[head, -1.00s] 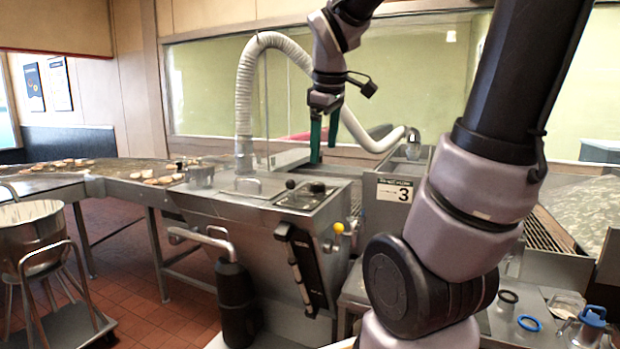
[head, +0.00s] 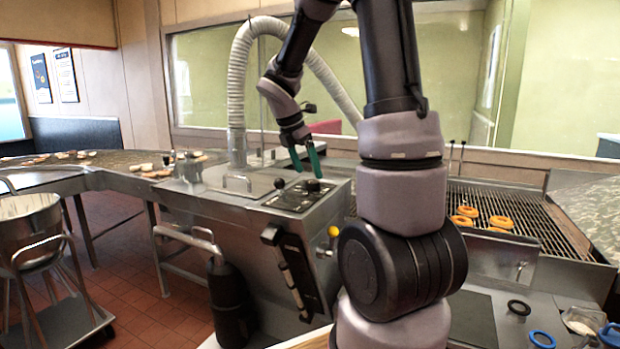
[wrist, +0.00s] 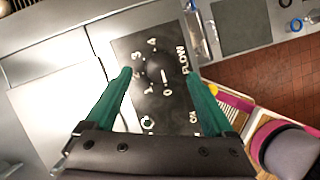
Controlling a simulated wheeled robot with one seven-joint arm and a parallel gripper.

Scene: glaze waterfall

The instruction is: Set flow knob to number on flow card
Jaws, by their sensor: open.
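The flow knob (wrist: 154,70) is a dark round knob on a black panel (wrist: 178,108) marked FLOW, with numbers around it. Its white mark appears to point towards 0. In the head view the knob (head: 312,186) sits on top of the steel machine (head: 235,195). My gripper (head: 307,168) is open and empty just above the knob. In the wrist view its green fingers (wrist: 159,75) stand on either side of the knob, and I cannot tell whether they touch it. The flow card is hidden now, probably behind my arm; the earlier head view showed a card reading 3.
A black ball-topped lever (head: 279,183) stands left of the knob. A yellow ball handle (head: 333,231) sticks out from the machine's side. A white hose (head: 238,85) arches behind. A grill with orange rings (head: 501,222) is at right.

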